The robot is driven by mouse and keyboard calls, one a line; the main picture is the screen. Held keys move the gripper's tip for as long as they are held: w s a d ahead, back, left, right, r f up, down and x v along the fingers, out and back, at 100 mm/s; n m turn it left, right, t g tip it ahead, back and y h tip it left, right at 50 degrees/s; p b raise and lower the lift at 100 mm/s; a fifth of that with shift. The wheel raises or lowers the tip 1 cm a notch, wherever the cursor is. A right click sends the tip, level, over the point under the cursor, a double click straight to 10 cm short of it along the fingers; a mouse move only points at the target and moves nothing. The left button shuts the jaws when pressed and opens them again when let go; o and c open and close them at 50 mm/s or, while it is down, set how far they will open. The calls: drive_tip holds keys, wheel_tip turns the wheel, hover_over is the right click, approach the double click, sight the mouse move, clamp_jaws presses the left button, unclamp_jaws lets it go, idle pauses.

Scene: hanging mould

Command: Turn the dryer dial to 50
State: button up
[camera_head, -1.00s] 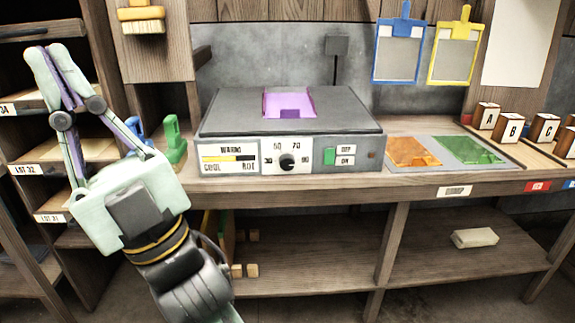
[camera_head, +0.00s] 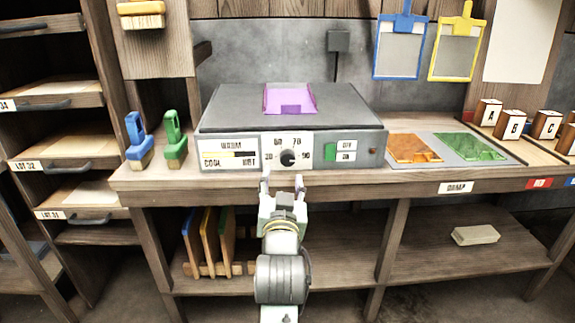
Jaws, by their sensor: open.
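The dryer (camera_head: 230,121) is a grey box on the bench with a white front panel. The dial's pointer direction is too small to tell. My gripper (camera_head: 283,180) is open and empty, fingers pointing up toward the panel, just below the dial in the picture and apart from it. The dial is in full view.
A purple piece (camera_head: 289,99) lies on the dryer top. Blue (camera_head: 138,140) and green (camera_head: 174,138) handled tools stand left on the bench. The bench edge (camera_head: 400,182) runs close by my gripper.

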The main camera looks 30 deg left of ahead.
sight(288, 161)
drive_tip(key=shift+o, duration=0.3)
drive_tip(key=shift+w+d+f+h, duration=0.15)
drive_tip(key=shift+w+f, duration=0.05)
drive_tip(key=shift+f, duration=0.2)
drive_tip(key=shift+w+d+f+h, duration=0.1)
drive_tip(key=shift+w+f+h, duration=0.1)
drive_tip(key=shift+f, duration=0.15)
drive_tip(key=p+x, duration=0.1)
drive_tip(key=x, duration=0.9)
drive_tip(key=shift+w+a+f, duration=0.15)
drive_tip(key=shift+w+f, duration=0.05)
drive_tip(key=shift+w, duration=0.05)
drive_tip(key=shift+c, duration=0.3)
drive_tip(key=shift+p, duration=0.3)
drive_tip(key=c, duration=1.1)
